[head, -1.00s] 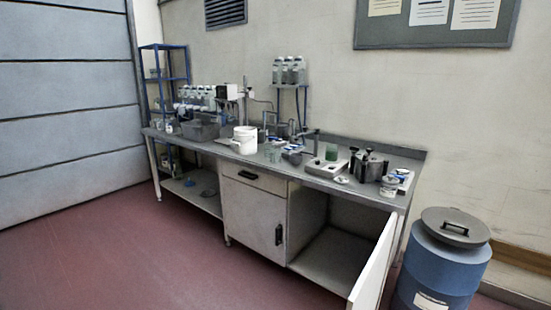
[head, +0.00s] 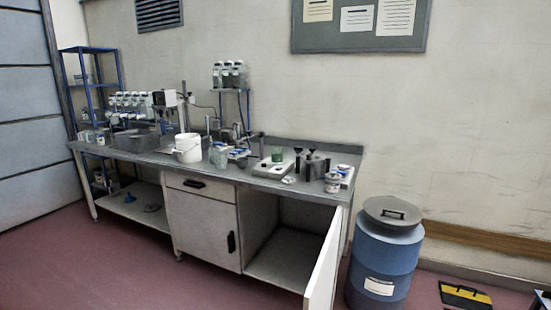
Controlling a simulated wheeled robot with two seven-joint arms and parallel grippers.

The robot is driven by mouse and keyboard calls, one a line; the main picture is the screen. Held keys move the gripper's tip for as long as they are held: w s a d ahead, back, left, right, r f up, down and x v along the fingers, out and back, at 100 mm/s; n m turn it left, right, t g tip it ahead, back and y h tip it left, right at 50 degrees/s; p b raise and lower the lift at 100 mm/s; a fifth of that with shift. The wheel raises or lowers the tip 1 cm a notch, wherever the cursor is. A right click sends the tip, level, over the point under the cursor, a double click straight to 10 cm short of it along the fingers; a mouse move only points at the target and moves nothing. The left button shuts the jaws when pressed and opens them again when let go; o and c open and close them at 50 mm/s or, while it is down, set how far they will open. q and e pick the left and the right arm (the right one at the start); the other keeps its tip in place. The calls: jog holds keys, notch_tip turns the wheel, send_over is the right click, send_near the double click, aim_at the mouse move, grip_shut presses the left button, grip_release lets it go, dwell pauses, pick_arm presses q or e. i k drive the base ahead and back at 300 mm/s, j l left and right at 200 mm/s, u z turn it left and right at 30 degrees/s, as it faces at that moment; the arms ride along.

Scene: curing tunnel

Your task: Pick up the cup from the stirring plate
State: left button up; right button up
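A stirring plate (head: 268,170), a flat pale box, stands on the right half of the workbench in the head view. A small green cup (head: 277,155) appears to stand on its back part; at this distance I cannot see its exact seat. Neither of my grippers is in view.
The workbench (head: 185,166) holds a white bucket (head: 187,150), a grey tub (head: 135,140) and dark pots (head: 314,165). An open cabinet door (head: 323,265) juts forward at the right. A blue drum (head: 383,262) stands beyond it. The red floor in front is clear.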

aim_at(277, 150)
jog(key=i+j+z, duration=0.15)
jog(key=i+j, duration=0.3)
jog(key=i, duration=0.15)
jog(key=i+j+z, duration=0.2)
jog(key=i+j, duration=0.3)
jog(key=i, duration=0.1)
